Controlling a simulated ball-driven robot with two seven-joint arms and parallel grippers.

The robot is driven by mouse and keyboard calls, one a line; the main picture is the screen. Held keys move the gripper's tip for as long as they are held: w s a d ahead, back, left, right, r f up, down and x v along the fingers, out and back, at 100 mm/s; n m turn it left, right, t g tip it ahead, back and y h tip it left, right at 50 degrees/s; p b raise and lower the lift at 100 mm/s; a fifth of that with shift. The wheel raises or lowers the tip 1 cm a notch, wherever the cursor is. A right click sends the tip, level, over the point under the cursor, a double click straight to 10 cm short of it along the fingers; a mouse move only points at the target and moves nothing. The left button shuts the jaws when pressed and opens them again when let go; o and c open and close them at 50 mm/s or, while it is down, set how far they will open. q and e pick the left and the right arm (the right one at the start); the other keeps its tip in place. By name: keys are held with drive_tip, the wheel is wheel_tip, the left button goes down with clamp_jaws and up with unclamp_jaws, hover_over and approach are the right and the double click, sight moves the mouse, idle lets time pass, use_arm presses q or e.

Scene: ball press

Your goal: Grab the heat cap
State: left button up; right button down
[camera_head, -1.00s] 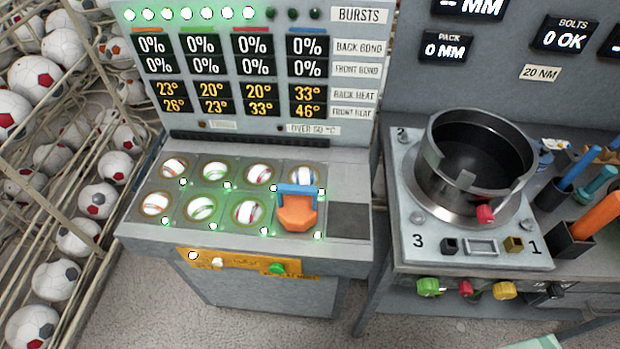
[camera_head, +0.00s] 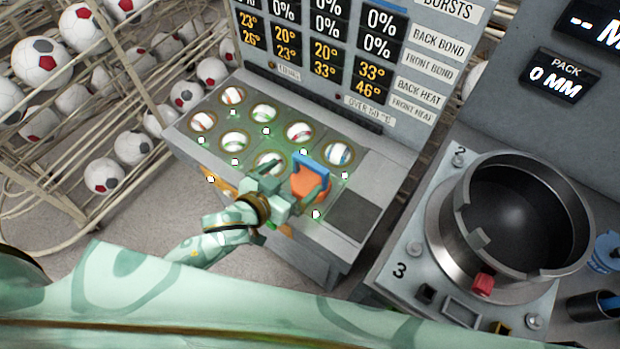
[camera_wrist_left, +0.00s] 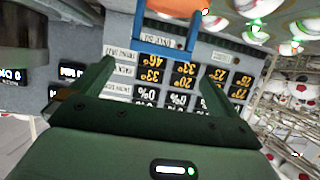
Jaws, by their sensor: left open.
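The heat cap is an orange block (camera_head: 308,187) with a blue handle (camera_head: 312,166) on top. It sits over the front right seat of the ball panel in the head view. I cannot tell whether a finger touches the cap. My right gripper is not in view.
Several balls sit in the other panel seats (camera_head: 234,140). A dark square (camera_head: 353,218) lies right of the cap. The display panel (camera_head: 340,45) rises behind. A round metal pot (camera_head: 515,215) stands at right, and a wire rack of footballs (camera_head: 105,176) at left.

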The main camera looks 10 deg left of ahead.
sight(308, 167)
use_arm(q)
drive_tip(key=x, duration=0.5)
drive_tip(key=shift+d+f+b, duration=0.1)
drive_tip(key=shift+d+b, duration=0.05)
drive_tip(key=shift+b, duration=0.15)
drive_tip(key=x, duration=0.2)
drive_tip(key=f+b+x, duration=0.1)
drive_tip(key=x, duration=0.2)
drive_tip(key=shift+s, duration=0.15)
drive_tip(key=shift+w, duration=0.35)
drive_tip(key=shift+s, duration=0.1)
drive_tip(key=shift+c, duration=1.2)
drive_tip(key=c, duration=1.5)
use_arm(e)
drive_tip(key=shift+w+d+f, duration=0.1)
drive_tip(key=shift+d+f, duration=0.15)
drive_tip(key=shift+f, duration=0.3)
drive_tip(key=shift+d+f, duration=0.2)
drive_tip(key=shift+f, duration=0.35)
